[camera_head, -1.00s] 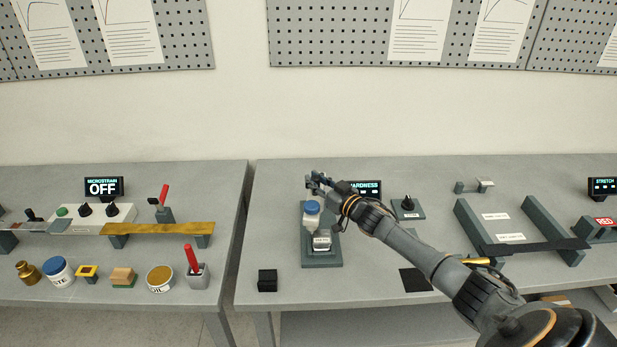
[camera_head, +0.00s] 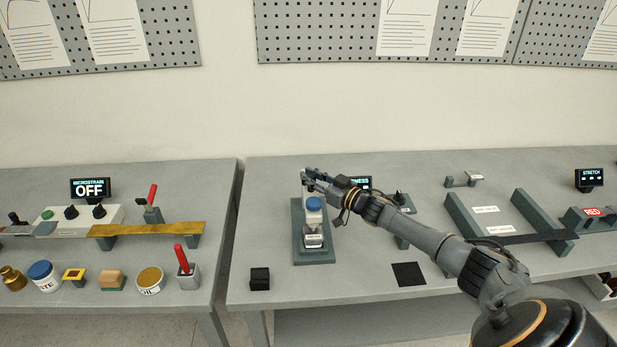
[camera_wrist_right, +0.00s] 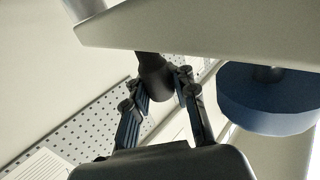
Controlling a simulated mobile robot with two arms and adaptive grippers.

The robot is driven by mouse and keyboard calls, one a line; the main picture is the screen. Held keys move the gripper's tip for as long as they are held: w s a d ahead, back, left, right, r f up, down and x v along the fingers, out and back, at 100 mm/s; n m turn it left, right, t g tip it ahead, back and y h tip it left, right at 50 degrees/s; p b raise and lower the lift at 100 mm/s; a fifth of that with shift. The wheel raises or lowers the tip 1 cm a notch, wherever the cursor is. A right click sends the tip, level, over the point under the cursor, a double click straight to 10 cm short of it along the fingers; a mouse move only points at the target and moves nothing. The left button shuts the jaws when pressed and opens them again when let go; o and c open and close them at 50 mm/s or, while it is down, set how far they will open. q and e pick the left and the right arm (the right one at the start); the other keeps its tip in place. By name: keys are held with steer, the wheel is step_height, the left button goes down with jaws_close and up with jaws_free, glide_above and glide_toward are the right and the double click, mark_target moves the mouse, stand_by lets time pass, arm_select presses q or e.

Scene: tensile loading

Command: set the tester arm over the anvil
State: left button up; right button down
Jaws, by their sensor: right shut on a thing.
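The hardness tester stands on the right bench on a dark grey base (camera_head: 314,257). Its blue cap (camera_head: 314,204) sits in line with the base's middle, above and behind the labelled front block (camera_head: 313,241), which may be the anvil. In the right wrist view, the pale tester arm (camera_wrist_right: 205,28) crosses the top, with the blue cap (camera_wrist_right: 262,104) below its right part. My right gripper (camera_head: 309,179) is at the tester's rear. Its fingers (camera_wrist_right: 158,92) are shut on a dark knob (camera_wrist_right: 153,72) under the pale arm. My left gripper is out of view.
A grey frame (camera_head: 505,226) stands at right. A gap separates the left bench (camera_head: 221,190). My right forearm covers part of the hardness display (camera_head: 361,183).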

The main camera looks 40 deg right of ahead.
steer(key=c, duration=1.3)
jaws_free()
steer(key=shift+s+d+f, duration=0.1)
steer(key=shift+s+f, duration=0.15)
steer(key=shift+f, duration=0.15)
steer(key=shift+o, duration=1)
steer(key=shift+s+d+r, duration=0.15)
steer(key=shift+s+r, duration=0.1)
steer(key=shift+r, duration=0.05)
steer(key=shift+s, duration=0.1)
steer(key=v, duration=1.1)
steer(key=shift+s, duration=0.4)
steer(key=shift+d, duration=0.15)
